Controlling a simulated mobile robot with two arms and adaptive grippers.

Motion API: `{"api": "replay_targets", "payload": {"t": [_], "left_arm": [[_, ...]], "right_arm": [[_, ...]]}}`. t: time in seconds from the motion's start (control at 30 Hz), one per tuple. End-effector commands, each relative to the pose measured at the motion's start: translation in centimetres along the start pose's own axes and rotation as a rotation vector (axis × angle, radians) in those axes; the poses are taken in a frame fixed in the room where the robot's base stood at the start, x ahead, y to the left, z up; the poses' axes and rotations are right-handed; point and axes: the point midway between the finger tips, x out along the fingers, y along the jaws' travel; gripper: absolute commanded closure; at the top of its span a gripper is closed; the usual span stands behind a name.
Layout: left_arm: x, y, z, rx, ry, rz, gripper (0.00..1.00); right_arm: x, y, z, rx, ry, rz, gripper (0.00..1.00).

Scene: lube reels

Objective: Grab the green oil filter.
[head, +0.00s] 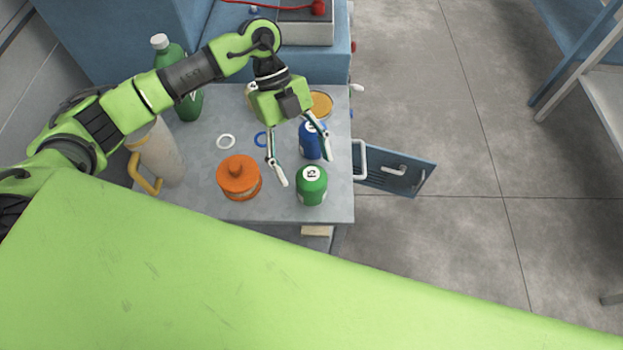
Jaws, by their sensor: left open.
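The green oil filter (311,187) is a short green can with a white top label. It stands upright near the front right corner of the grey cabinet top (208,178). My left gripper (304,171) points down with its two fingers spread, open and empty. Its left fingertip is left of the green filter and its right fingertip is behind it, over a blue filter (309,142). I cannot tell how high the fingertips are above the top. My right gripper is not in view.
An orange container (238,178) stands left of the green filter. A beige jug (158,152) with a yellow handle and a green bottle (190,104) stand farther left. A blue drawer or door (405,170) sticks out at right.

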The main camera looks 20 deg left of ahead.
Motion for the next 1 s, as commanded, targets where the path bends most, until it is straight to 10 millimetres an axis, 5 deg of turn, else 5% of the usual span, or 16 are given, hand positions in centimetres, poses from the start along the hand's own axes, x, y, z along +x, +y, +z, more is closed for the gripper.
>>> {"api": "replay_targets", "payload": {"t": [0.4, 0.8, 0.83, 1.0], "left_arm": [[4.2, -0.3, 0.7, -0.002, 0.003, 0.002, 0.33], [6.4, -0.4, 0.9, 0.001, 0.0, -0.001, 0.33], [6.4, -0.4, 0.9, 0.001, 0.0, -0.001, 0.36], [6.4, -0.4, 0.9, 0.001, 0.0, -0.001, 0.8]], "right_arm": [[-1.9, 0.8, -2.8, -0.001, 0.04, 0.009, 0.26], [-2.0, 0.5, -1.9, 0.0, 0.026, 0.005, 0.26], [-2.0, 0.4, -1.9, 0.0, 0.025, 0.004, 0.26], [-2.0, 0.1, -1.8, 0.001, 0.023, 0.0, 0.26]]}}
